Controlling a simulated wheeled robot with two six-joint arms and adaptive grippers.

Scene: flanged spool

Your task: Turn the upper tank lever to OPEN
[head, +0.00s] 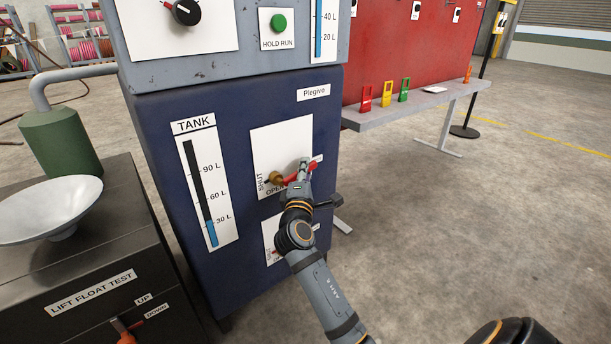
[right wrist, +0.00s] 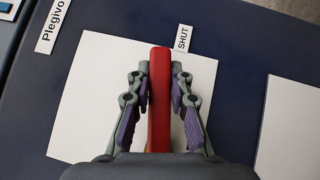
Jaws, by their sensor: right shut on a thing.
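The upper tank lever is a red bar (head: 290,180) with a brass-coloured pivot (head: 274,178) on a white plate (head: 283,140) of the blue cabinet. It points to the right from its pivot. My right gripper (head: 305,169) is shut on it; in the right wrist view the lever (right wrist: 160,90) runs straight between the two fingers (right wrist: 160,95). A SHUT label (right wrist: 183,38) is beside the lever's far end in that view. My left gripper is out of view.
A second white plate (head: 268,240) sits lower on the cabinet, mostly behind my right arm. The TANK gauge (head: 203,190) is to the left. A dark bench (head: 110,230) with a white dish stands at left.

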